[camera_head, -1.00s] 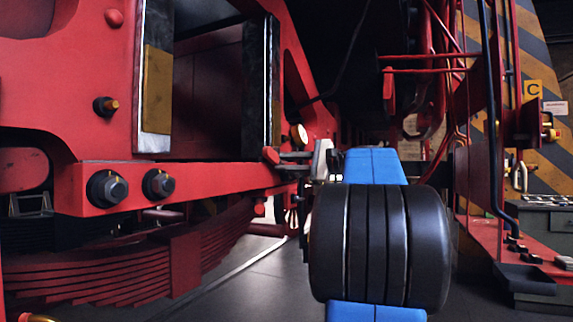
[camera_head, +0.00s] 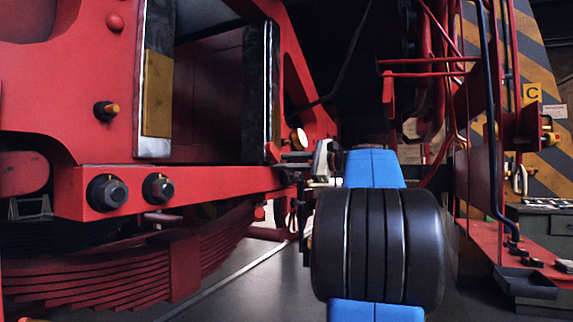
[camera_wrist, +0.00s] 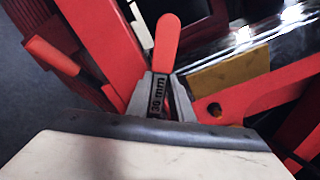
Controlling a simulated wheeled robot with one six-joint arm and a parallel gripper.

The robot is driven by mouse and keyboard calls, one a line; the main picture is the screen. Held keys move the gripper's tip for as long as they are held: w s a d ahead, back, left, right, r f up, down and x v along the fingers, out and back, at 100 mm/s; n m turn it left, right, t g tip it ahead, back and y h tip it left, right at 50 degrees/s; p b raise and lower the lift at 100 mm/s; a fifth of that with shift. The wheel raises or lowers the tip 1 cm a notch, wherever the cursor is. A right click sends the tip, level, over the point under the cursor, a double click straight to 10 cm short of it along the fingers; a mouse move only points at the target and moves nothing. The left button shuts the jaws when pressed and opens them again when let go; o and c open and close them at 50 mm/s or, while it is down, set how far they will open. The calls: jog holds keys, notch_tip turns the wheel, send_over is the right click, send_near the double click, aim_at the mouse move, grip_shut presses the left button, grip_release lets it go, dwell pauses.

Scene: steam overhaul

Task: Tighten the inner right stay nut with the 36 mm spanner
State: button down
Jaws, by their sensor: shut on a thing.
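The 36 mm spanner shows in the wrist view with a red handle (camera_wrist: 166,42) pointing up and a dark plate marked "36 mm". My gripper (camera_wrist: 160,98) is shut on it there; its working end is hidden. In the head view my gripper (camera_head: 322,160) is left of my blue and black arm, and the spanner (camera_head: 273,152) seems to stick out to its left, small and dark with a red end. Two dark hex nuts, left (camera_head: 107,192) and right (camera_head: 158,188), sit on the red lower bar, well left of my gripper. I cannot tell which is the inner right one.
A leaf spring (camera_head: 110,265) hangs below the bar. Red pipework (camera_head: 430,72) and a grey cabinet (camera_head: 545,235) stand at the right. Open floor lies under the arm.

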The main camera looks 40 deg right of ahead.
jog(key=shift+s+a+f+n, duration=0.1)
jog(key=shift+a+f+n, duration=0.1)
jog(key=shift+f+n, duration=0.2)
jog(key=shift+v, duration=2.65)
jog(key=shift+s+d, duration=0.1)
jog(key=s+a, duration=0.8)
jog(key=a, duration=0.3)
jog(key=shift+s+a, duration=0.25)
jog(key=shift+s, duration=0.15)
